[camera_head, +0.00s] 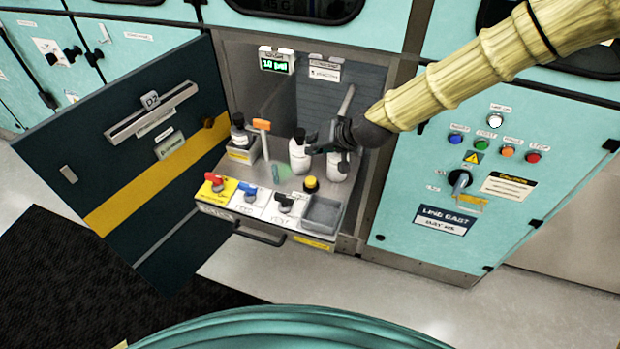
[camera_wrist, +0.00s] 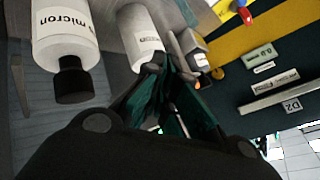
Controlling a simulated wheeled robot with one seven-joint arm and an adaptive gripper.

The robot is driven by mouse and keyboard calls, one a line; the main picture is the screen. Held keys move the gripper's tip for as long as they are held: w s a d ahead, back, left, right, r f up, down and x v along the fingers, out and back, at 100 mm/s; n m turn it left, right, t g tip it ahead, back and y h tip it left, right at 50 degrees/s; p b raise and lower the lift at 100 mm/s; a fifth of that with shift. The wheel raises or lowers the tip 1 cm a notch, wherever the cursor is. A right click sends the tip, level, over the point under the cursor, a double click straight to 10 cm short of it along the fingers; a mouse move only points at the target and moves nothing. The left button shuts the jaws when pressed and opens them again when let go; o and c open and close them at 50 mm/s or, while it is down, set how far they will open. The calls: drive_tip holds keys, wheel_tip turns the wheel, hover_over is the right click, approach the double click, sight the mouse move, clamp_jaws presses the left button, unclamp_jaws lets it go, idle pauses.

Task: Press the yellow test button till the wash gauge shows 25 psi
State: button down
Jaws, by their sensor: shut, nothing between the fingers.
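The wash gauge (camera_head: 277,62) is a small green display at the top of the open bay and appears to read 10 psi. My gripper (camera_head: 312,150) is shut and empty, behind and above the button and apart from it, among white bottles. In the wrist view my gripper (camera_wrist: 155,85) points at a white cylinder (camera_wrist: 140,38); the yellow button cannot be made out there.
Red (camera_head: 214,180), blue (camera_head: 249,192) and black (camera_head: 285,202) valve handles line the drawer front beside a grey bin (camera_head: 322,213). White bottles (camera_head: 300,156) stand behind. An open dark door (camera_head: 135,150) is at left; a control panel (camera_head: 500,170) is at right.

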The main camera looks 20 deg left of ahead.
sight(313, 178)
drive_tip(key=shift+f+b, duration=2.5)
drive_tip(key=shift+f, duration=1.85)
drive_tip(key=shift+s+f+b, duration=0.1)
drive_tip(key=shift+f+b, duration=0.35)
drive_tip(key=shift+f, duration=0.65)
drive_tip(key=shift+r, duration=0.2)
drive_tip(key=shift+r+p, duration=0.75)
drive_tip(key=shift+r, duration=0.15)
drive_tip(key=shift+r, duration=0.15)
drive_tip(key=shift+r+p, duration=1.6)
drive_tip(key=shift+r, duration=0.75)
